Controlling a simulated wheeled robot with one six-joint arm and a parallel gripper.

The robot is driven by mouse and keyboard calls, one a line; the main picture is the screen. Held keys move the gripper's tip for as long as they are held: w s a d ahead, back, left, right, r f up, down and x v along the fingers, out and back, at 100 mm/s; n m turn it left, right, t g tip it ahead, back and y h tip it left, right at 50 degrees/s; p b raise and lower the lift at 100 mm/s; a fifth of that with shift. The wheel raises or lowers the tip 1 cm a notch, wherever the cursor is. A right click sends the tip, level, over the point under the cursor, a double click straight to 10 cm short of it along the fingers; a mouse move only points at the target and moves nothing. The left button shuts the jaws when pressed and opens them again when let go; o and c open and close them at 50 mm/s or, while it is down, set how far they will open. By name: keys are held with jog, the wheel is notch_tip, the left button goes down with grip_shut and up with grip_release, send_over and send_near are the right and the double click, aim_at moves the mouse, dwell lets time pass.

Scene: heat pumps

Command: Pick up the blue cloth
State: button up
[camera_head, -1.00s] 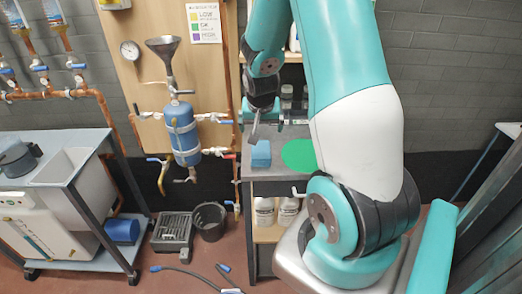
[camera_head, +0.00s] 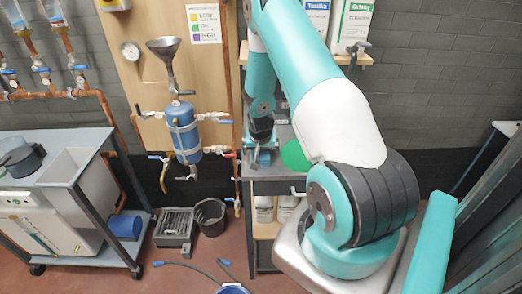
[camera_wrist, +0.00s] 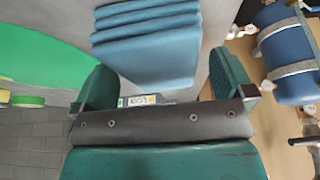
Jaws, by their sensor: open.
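The blue cloth (camera_wrist: 150,42) is folded in a stack of several layers on the grey bench top. In the wrist view it lies straight ahead of my gripper (camera_wrist: 160,80), its near end reaching between the two fingers. My gripper is open, with one finger on each side of the cloth's near part. I cannot tell whether the fingers touch it. In the head view my gripper (camera_head: 263,146) is at the cloth (camera_head: 264,158) and hides most of it.
A flat green disc (camera_head: 296,156) lies beside the cloth on the bench top (camera_head: 262,172). Bottles (camera_head: 264,208) stand on the shelf below. A black bucket (camera_head: 210,222) is on the floor.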

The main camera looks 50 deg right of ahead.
jog(key=shift+w+d+f, duration=0.1)
jog(key=shift+d+f, duration=0.05)
jog(key=shift+f, duration=0.3)
jog(key=c, duration=1)
jog(key=shift+o, duration=0.2)
